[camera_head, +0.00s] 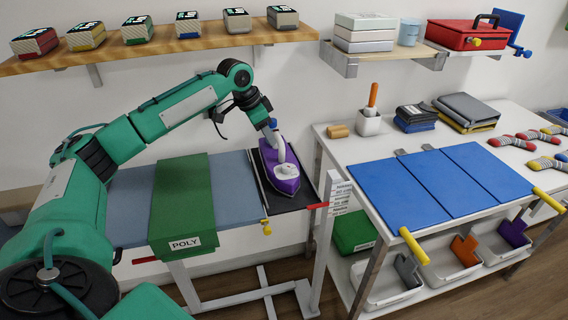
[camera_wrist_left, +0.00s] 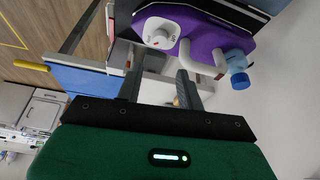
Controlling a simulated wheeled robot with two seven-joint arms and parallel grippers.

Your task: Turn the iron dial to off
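The purple iron (camera_head: 288,186) stands on the black pad (camera_head: 292,196) at the right end of the ironing board. It has a white handle and a blue cap (camera_wrist_left: 237,60). In the left wrist view its purple body (camera_wrist_left: 208,32) is at the top, with the round white dial (camera_wrist_left: 160,34) on it. The dial's marks are too small to read. My left gripper (camera_wrist_left: 160,82) is open, its two dark fingers apart with nothing between them, pointing toward the dial side of the iron. In the head view my left gripper (camera_head: 262,112) is at the iron's far end, its fingertips partly hidden. My right gripper is not in view.
A green cloth (camera_head: 181,200) marked POLY lies across the blue-grey ironing board (camera_head: 128,200). A wooden shelf (camera_head: 160,46) with several boxes is above my left arm. A blue folding board (camera_head: 450,185) is on the white table at right. Bins stand below.

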